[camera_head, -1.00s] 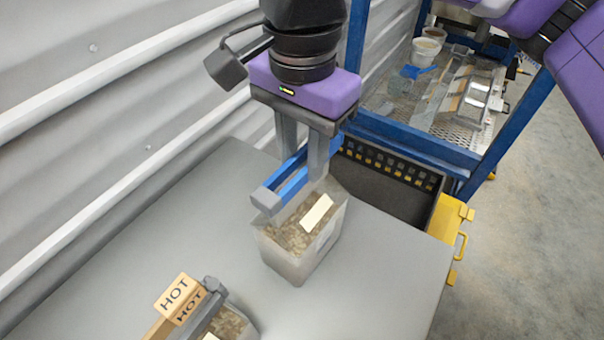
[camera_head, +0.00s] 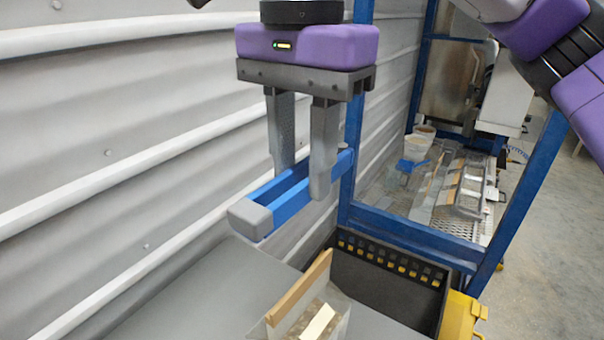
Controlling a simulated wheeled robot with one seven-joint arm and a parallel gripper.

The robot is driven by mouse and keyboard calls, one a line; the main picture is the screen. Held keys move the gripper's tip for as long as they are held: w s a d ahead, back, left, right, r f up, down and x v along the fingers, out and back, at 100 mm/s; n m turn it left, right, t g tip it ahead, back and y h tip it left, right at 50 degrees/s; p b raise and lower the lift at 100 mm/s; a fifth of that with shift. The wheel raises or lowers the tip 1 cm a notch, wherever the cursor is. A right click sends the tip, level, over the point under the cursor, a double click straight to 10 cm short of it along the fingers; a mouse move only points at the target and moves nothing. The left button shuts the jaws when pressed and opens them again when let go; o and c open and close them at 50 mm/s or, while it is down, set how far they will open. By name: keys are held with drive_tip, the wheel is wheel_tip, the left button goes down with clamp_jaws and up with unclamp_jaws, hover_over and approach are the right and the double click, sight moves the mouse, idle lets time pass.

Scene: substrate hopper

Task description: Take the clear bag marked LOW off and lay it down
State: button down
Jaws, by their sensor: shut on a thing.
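A clear bag (camera_head: 340,327) stands on the grey table at the bottom edge of the view, mostly cut off. It has a white label (camera_head: 318,321) and a tan wooden strip (camera_head: 300,287) upright at its top. I cannot read any LOW mark on it. My gripper (camera_head: 301,183) is shut on a blue clip (camera_head: 288,198), two long blue bars with a grey end. The clip hangs level in the air above the bag, apart from it.
The grey table (camera_head: 205,295) is bare to the left of the bag. A corrugated wall runs close behind. A black bin (camera_head: 375,290) with a yellow bracket (camera_head: 460,318) lies beyond, below a blue frame (camera_head: 410,240) with a cluttered mesh shelf.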

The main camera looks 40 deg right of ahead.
drive_tip(key=shift+r+p, duration=2)
drive_tip(key=shift+r, duration=1)
